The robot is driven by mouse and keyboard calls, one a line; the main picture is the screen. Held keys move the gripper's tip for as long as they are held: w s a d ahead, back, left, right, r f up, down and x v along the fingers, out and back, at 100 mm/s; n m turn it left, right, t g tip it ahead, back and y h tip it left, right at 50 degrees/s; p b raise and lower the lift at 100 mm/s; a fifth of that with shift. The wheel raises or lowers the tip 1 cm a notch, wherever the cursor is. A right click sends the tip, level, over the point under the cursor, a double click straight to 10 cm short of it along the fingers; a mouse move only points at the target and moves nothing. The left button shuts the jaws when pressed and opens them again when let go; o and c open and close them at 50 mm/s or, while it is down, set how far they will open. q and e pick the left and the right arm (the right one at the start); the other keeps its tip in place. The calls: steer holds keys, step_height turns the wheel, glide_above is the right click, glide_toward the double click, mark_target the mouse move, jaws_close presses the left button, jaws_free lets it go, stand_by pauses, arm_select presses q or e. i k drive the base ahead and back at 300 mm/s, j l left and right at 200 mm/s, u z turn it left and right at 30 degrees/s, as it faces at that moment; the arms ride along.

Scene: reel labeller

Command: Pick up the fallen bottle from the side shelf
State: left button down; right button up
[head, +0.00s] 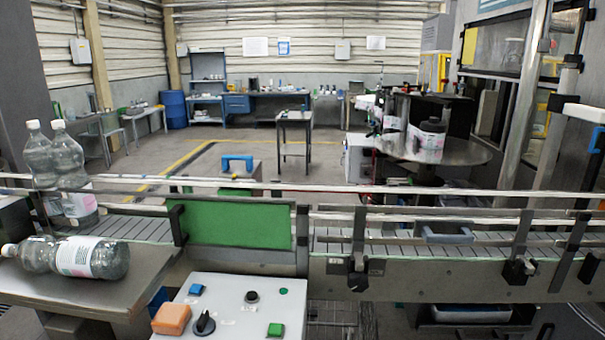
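A clear plastic bottle (75,256) with a white cap and a white label lies on its side on the grey side shelf (95,290) at the lower left. Its cap points left and its base points right. Two similar bottles stand upright behind it on the conveyor (135,228), one in front (72,170) and one partly hidden to its left (38,150). Neither of my grippers shows in the head view.
A control box (235,310) with a black knob, several buttons and an orange block stands right of the shelf. Metal guide rails (400,214) and a green panel (238,225) run along the conveyor behind the shelf. The shelf's front part is bare.

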mark_target(74, 256)
steer(key=u, duration=1.45)
